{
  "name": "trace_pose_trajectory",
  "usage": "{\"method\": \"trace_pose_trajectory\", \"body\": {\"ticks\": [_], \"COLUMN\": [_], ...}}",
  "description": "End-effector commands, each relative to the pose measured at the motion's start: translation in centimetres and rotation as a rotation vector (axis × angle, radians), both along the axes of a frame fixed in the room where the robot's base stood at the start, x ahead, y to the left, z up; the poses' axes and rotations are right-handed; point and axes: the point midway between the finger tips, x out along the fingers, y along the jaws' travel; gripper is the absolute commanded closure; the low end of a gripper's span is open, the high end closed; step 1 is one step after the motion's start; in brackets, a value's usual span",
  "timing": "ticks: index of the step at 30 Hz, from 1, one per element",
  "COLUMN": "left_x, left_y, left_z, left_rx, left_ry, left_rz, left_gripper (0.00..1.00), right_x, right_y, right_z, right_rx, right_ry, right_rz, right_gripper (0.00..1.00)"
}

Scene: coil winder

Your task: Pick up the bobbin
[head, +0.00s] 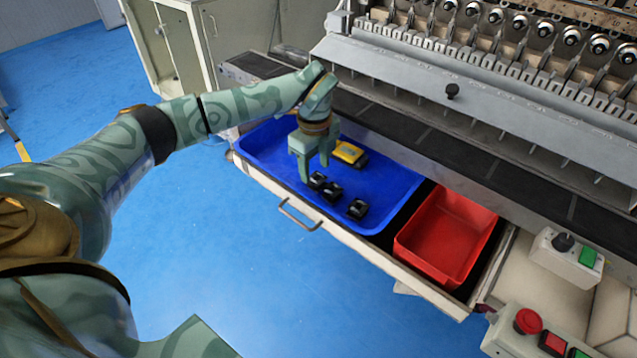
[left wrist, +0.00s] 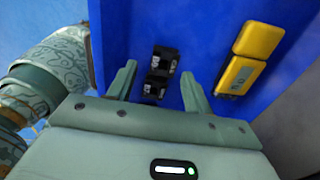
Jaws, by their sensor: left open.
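Several small black bobbins lie in the blue tray (head: 262,150). In the head view, one bobbin (head: 317,180) is just below my left gripper (head: 315,171), another bobbin (head: 332,191) is close beside it, and a third bobbin (head: 357,209) lies apart to the right. My left gripper is open, pointing down over the tray. In the left wrist view, one black bobbin (left wrist: 155,87) lies between the open fingers and another bobbin (left wrist: 165,59) lies just past the fingertips. Nothing is visibly held. My right gripper is out of view.
A yellow device (head: 350,153) lies in the tray behind the gripper, and it also shows right of the fingers in the left wrist view (left wrist: 240,75). A red bin (head: 432,268) is in the same open drawer. The coil winder (head: 480,100) rises behind the drawer.

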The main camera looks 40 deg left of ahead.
Motion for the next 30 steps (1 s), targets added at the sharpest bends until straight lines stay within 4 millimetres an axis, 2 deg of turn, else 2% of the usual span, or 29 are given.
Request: {"method": "trace_pose_trajectory", "body": {"ticks": [1, 5, 12, 13, 16, 17, 26, 30], "left_x": [0.0, 0.0, 0.1, 0.1, 0.1, 0.1, 0.1, 0.1], "left_y": [-0.1, -0.1, -0.1, -0.1, -0.1, -0.1, -0.1, -0.1], "left_z": [-1.7, -3.6, -3.6, -3.6, -3.6, -3.6, -3.6, -3.0], "left_rx": [-0.001, -0.001, 0.0, 0.0, 0.0, 0.0, 0.0, 0.0], "left_ry": [0.008, 0.006, 0.001, 0.001, 0.001, 0.001, 0.002, 0.0], "left_rz": [-0.001, -0.001, -0.001, -0.001, -0.001, -0.001, -0.001, -0.001], "left_gripper": [0.49, 0.49, 0.49, 0.55, 0.82, 0.87, 0.88, 0.88], "right_x": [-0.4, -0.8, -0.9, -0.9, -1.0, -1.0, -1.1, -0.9], "right_y": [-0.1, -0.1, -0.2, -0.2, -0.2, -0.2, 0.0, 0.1], "right_z": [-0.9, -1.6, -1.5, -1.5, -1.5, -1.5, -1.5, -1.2], "right_rx": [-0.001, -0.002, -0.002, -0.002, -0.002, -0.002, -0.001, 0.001], "right_ry": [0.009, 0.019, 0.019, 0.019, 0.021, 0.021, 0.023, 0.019], "right_rz": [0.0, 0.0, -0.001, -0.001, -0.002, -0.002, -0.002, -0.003], "right_gripper": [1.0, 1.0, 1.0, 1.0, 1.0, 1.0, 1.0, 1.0]}}
